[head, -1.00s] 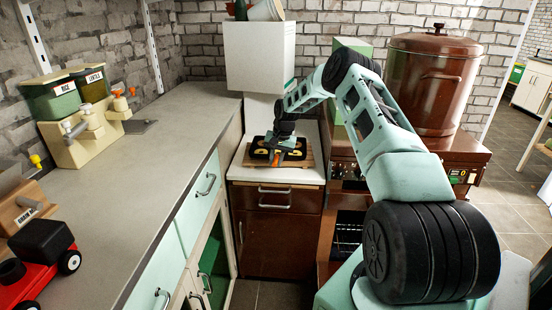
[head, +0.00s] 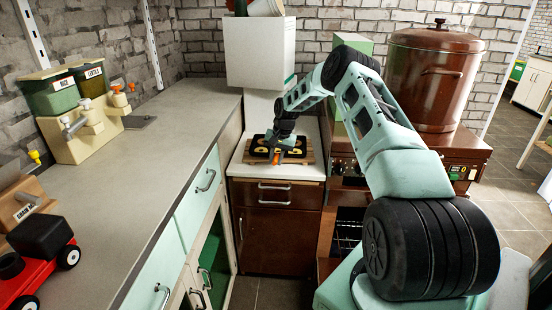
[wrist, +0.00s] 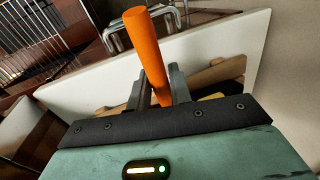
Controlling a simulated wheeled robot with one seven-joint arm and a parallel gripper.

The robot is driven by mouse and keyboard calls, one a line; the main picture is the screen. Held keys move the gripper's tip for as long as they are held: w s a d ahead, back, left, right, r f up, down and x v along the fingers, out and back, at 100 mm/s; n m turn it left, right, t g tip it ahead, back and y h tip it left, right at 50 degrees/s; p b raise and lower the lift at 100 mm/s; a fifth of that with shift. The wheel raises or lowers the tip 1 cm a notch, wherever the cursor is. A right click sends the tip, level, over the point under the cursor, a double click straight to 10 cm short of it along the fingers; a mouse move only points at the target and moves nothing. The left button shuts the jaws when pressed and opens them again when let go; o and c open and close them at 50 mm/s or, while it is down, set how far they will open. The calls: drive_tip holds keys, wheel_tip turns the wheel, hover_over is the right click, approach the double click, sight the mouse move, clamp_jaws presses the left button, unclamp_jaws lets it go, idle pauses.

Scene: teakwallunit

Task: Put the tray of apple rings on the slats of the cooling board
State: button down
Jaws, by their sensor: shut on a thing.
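The black tray (head: 258,152) with pale yellow apple rings is at the far end of the narrow white counter in the head view. The wooden slatted cooling board (head: 308,158) shows under and around it; the wrist view shows its slats (wrist: 222,72) behind the fingers. I cannot tell whether the tray touches the slats. My gripper (head: 277,150) is above the tray's near side, shut on an orange handle (wrist: 146,45), which also shows in the head view (head: 277,158). The gripper and wrist hide part of the tray.
The brown stove (head: 350,172) with a large lidded pot (head: 432,85) stands right. A long grey worktop (head: 150,170) runs along the left, with dispensers (head: 85,125) and a red toy truck (head: 40,260).

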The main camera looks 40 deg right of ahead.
drive_tip(key=shift+f, duration=0.1)
drive_tip(key=c, duration=1.2)
unclamp_jaws()
drive_tip(key=s+r, duration=0.1)
drive_tip(key=r, duration=0.4)
drive_tip(key=d+r+b, duration=0.1)
drive_tip(key=r, duration=0.5)
drive_tip(key=s+d+r, duration=0.1)
drive_tip(key=r, duration=0.5)
drive_tip(key=shift+s+b, duration=0.35)
